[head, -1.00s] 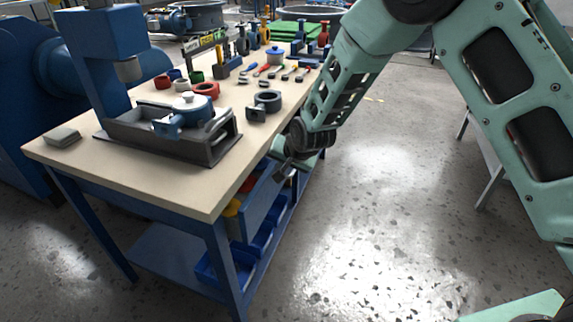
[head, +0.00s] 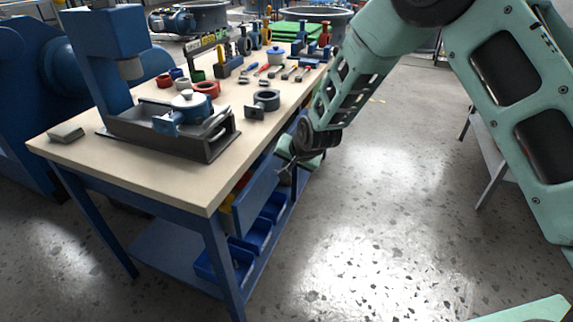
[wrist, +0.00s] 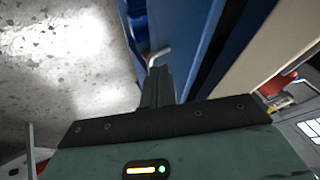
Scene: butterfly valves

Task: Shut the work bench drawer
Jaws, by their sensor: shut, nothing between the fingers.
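The work bench (head: 150,178) has a pale top and a blue frame. Its blue drawer (head: 258,196) stands partly out from the right side, with a narrow gap showing yellow and red items inside. My gripper (head: 287,170) is shut and empty at the outer face of the drawer, near its far end. In the wrist view the shut fingers (wrist: 157,78) point at the blue drawer front (wrist: 190,30), beside a grey bent handle (wrist: 157,54). They look close to or touching it; exact contact is hard to tell.
Blue bins (head: 247,238) sit on the lower shelf under the drawer. A vise (head: 170,135), rings and hand tools lie on the bench top. The floor (head: 370,220) right of the bench is clear, with a grey stand (head: 487,165) farther right.

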